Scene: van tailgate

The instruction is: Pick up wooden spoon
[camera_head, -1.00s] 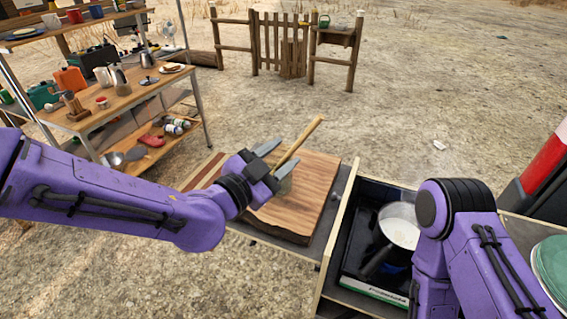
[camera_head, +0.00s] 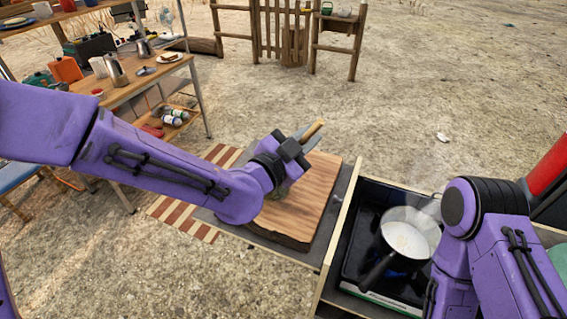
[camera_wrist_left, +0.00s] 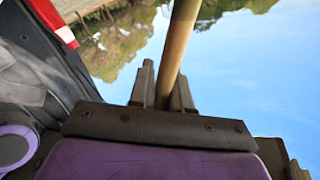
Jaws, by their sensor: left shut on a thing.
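The wooden spoon (camera_head: 315,130) is in my left gripper (camera_head: 304,134), above the wooden board in the head view. Only a short end of it shows past the fingers there. In the left wrist view its handle (camera_wrist_left: 179,40) stands between the two fingers (camera_wrist_left: 166,90), which are shut on it. The rest of the spoon is hidden by the gripper. My right arm comes in at the lower right, but its gripper is outside the frame.
A cutting board (camera_head: 300,205) lies under my left gripper. A white pan (camera_head: 410,232) sits on a stove in the drawer (camera_head: 335,235) to the right. Shelves (camera_head: 130,85) with kettles and jars stand at the left. A striped mat (camera_head: 180,215) lies beside the board.

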